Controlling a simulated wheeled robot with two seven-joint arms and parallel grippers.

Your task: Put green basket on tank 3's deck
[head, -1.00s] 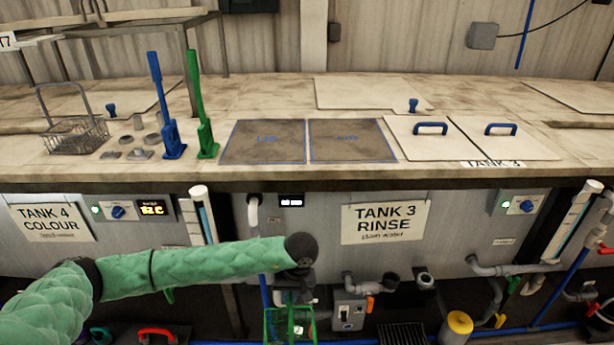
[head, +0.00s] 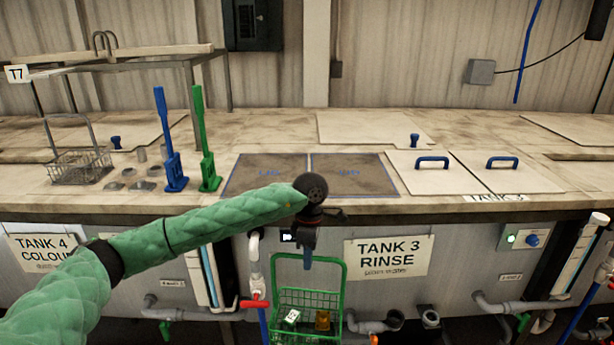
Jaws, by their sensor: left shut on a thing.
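A green wire basket (head: 308,300) hangs from my left gripper (head: 308,256) in front of tank 3's front panel. My left gripper is shut on the top of the basket's handle and points down. The basket holds a white piece and a yellowish-brown piece. Tank 3's deck (head: 400,204) is behind and above the basket, with two dark blue-outlined squares (head: 265,175) and (head: 350,174) on it. Part of the near edge of the squares is hidden by my left arm. The sign reading TANK 3 RINSE (head: 387,259) is right of the basket. My right gripper is not in view.
Two white lids with blue handles (head: 432,162) lie right of the squares. A blue lever (head: 171,150) and a green lever (head: 203,140) stand left of them. A grey wire basket (head: 80,167) sits farther left. Pipes and a red valve (head: 255,303) are below the deck edge.

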